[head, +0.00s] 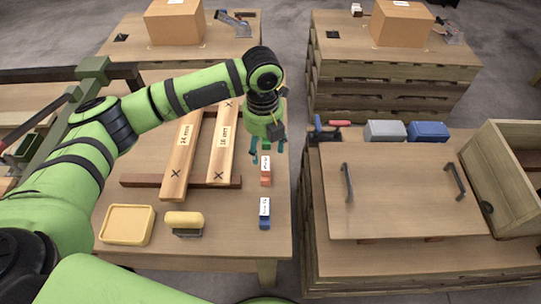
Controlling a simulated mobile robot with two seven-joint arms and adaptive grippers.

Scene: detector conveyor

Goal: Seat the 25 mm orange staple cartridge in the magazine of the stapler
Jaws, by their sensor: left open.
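An orange cartridge (265,177) with a white label lies near the right side of the left table. A green cartridge (266,146) is just behind it, partly covered by my gripper. A blue cartridge (264,222) with a white label lies nearer the front edge. The labels are too small to read. My left gripper (267,155) is open and points down over the green and orange cartridges, its fingers to either side. I cannot tell its height above them. A dark blue tool with a red part (325,131) on the right bench may be the stapler; its magazine cannot be made out.
Two marked boards (180,155) lie across a dark red bar (140,181). A handled panel (400,200), grey box (385,131), blue box (428,131) and open crate (510,180) occupy the right bench.

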